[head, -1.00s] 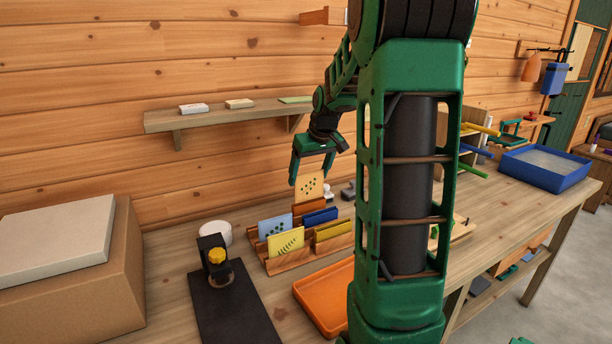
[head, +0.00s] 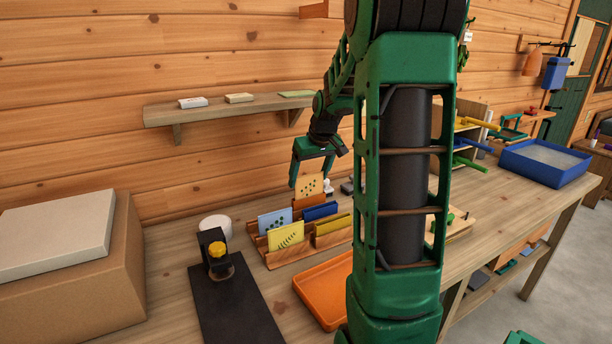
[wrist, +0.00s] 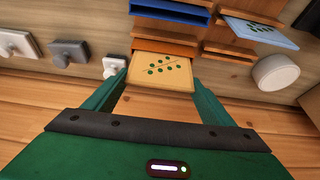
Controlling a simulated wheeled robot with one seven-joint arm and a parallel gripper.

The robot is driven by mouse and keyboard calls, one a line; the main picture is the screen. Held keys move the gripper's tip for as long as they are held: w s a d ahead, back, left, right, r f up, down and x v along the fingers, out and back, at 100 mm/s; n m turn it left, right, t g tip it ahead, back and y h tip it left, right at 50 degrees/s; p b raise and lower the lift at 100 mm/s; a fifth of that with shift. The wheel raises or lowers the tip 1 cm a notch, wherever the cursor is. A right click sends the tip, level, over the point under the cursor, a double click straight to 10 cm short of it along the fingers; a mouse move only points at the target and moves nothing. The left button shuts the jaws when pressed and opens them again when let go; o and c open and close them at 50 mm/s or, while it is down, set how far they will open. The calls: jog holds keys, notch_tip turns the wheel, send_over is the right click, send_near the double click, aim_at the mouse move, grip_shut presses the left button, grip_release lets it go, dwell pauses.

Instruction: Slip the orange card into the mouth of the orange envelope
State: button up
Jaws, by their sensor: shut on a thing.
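The orange card (head: 309,185), pale orange with dark green dots, is upright between the fingers of my gripper (head: 311,184). My gripper is shut on its side edges, as the wrist view also shows on the card (wrist: 160,75). The orange envelope (head: 309,201) stands in the back of the wooden rack (head: 284,261), directly below the card. It also shows in the wrist view (wrist: 165,46). The card's lower edge meets the envelope's mouth. How much of the card is inside is hidden.
The rack also holds a blue envelope (head: 320,211), a yellow envelope (head: 333,224), a light blue card (head: 274,221) and a yellow card (head: 286,236). An orange tray (head: 325,290) lies in front. A white round container (head: 214,225) stands left. A shelf (head: 228,112) hangs above.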

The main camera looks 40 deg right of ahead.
jog(key=shift+f, duration=0.7)
jog(key=o, duration=1.1)
jog(key=shift+r, duration=0.1)
notch_tip(320, 180, up, 7)
dwell(0.4)
jog(key=s+a+f+m+g, duration=0.1)
jog(key=s+a+f, duration=0.1)
jog(key=s+a, duration=0.4)
jog(key=s+a+f+m+g+y, duration=0.1)
jog(key=s+a+f, duration=0.2)
jog(key=s, duration=1.1)
jog(key=s+a+f+m+g, duration=0.1)
jog(key=s+a+f+g, duration=0.1)
jog(key=s+a, duration=0.7)
jog(key=shift+s+a+f, duration=0.15)
jog(key=shift+s+f, duration=0.3)
jog(key=shift+s, duration=0.2)
